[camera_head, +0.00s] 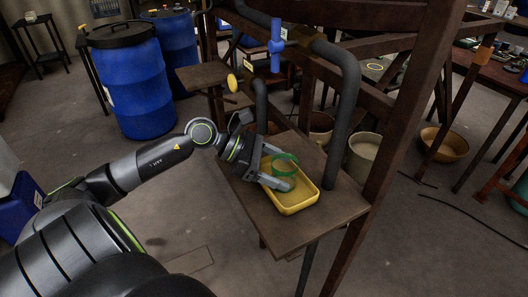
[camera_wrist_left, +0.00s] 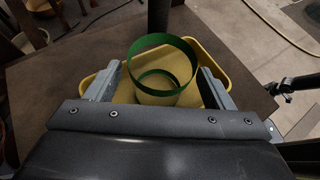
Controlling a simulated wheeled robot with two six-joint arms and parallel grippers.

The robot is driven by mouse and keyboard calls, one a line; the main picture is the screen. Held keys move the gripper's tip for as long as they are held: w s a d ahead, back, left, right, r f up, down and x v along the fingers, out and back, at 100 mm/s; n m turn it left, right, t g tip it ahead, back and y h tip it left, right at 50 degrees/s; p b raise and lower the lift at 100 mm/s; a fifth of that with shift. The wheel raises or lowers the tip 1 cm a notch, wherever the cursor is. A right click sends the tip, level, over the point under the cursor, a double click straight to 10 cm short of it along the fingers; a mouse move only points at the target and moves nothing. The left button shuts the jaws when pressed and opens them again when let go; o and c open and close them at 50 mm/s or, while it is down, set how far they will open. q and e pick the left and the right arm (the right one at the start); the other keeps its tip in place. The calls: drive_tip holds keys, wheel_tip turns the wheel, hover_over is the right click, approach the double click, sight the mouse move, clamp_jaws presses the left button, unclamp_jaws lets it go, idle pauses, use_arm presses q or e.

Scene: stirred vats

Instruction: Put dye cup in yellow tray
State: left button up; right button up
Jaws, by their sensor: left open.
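The dye cup (camera_head: 283,166), with a green rim and a pale body, stands upright inside the yellow tray (camera_head: 297,207). In the left wrist view the cup (camera_wrist_left: 186,66) stands between the two grey fingers, with the tray (camera_wrist_left: 205,47) around and below it. My left gripper (camera_head: 281,170) is open, its fingers one on each side of the cup over the tray. The wrist view (camera_wrist_left: 160,72) shows a gap on at least the right side of the cup. My right gripper is not in view.
The tray lies on a small brown table (camera_head: 328,207) beside a dark vertical pipe (camera_head: 342,110) and rusty beams. A blue valve handle (camera_head: 277,47) is above. Blue barrels (camera_head: 133,88) stand at left. Bare tabletop lies in front of the tray.

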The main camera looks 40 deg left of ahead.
use_arm(q)
drive_tip(key=shift+s+a+r, duration=0.1)
drive_tip(key=shift+a, duration=0.1)
drive_tip(key=shift+s+a+r, duration=0.15)
drive_tip(key=shift+a, duration=0.1)
drive_tip(key=v, duration=0.3)
drive_tip(key=shift+s+a+r, duration=0.2)
drive_tip(key=p+v, duration=0.7)
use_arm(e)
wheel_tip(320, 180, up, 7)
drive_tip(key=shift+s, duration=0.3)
use_arm(q)
drive_tip(key=shift+a, duration=0.1)
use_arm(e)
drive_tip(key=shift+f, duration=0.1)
